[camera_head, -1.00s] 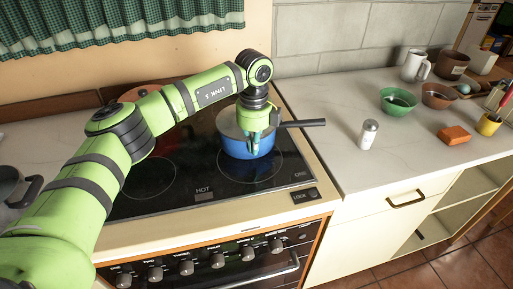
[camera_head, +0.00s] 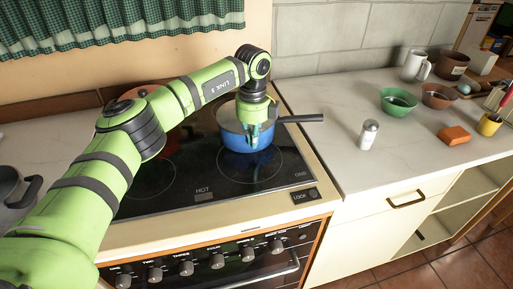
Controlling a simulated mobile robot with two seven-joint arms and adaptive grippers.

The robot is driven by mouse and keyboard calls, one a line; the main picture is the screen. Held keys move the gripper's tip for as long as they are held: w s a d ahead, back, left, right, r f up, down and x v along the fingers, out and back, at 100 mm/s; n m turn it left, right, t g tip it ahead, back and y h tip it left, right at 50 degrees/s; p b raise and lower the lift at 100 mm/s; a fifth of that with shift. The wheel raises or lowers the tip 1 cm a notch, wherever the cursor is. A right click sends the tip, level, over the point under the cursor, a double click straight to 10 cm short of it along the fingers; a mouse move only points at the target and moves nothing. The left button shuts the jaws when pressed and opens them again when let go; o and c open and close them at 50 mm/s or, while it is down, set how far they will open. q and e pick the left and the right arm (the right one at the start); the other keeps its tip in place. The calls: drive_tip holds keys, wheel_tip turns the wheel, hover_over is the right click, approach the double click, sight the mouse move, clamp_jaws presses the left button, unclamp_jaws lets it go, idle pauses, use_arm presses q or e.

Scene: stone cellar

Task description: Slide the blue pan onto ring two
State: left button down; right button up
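The blue pan (camera_head: 235,141) stands upright on the black glass hob (camera_head: 215,185), with its dark handle (camera_head: 301,119) pointing right. It covers the back part of the front right ring (camera_head: 250,174); the small label at the hob's right front corner seems to read "ONE". Another ring outline (camera_head: 150,182) shows at the front left. My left gripper (camera_head: 252,141) points down at the pan's near side, its fingers at the wall and touching or nearly so. I cannot tell whether they are closed on it. The ring behind the pan is hidden. My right gripper is not in view.
A reddish-brown lidded pot (camera_head: 138,92) stands at the back left, partly behind my arm. A shaker (camera_head: 368,135), green bowl (camera_head: 398,100) and orange block (camera_head: 454,135) stand on the right counter.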

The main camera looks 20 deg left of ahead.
use_arm(q)
drive_tip(key=shift+w+a, duration=0.1)
drive_tip(key=shift+w, duration=0.15)
drive_tip(key=shift+w+a, duration=0.2)
drive_tip(key=shift+w, duration=0.25)
drive_tip(key=shift+w+a, duration=0.2)
drive_tip(key=shift+w, duration=0.25)
drive_tip(key=shift+w+a, duration=0.2)
drive_tip(key=shift+w, duration=0.45)
drive_tip(key=shift+w+a, duration=0.25)
drive_tip(key=shift+w, duration=0.15)
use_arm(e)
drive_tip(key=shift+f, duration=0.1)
use_arm(q)
drive_tip(key=shift+a+r, duration=0.1)
drive_tip(key=shift+w+a, duration=0.2)
drive_tip(key=shift+w, duration=0.1)
drive_tip(key=shift+w+a, duration=0.15)
drive_tip(key=shift+w, duration=0.6)
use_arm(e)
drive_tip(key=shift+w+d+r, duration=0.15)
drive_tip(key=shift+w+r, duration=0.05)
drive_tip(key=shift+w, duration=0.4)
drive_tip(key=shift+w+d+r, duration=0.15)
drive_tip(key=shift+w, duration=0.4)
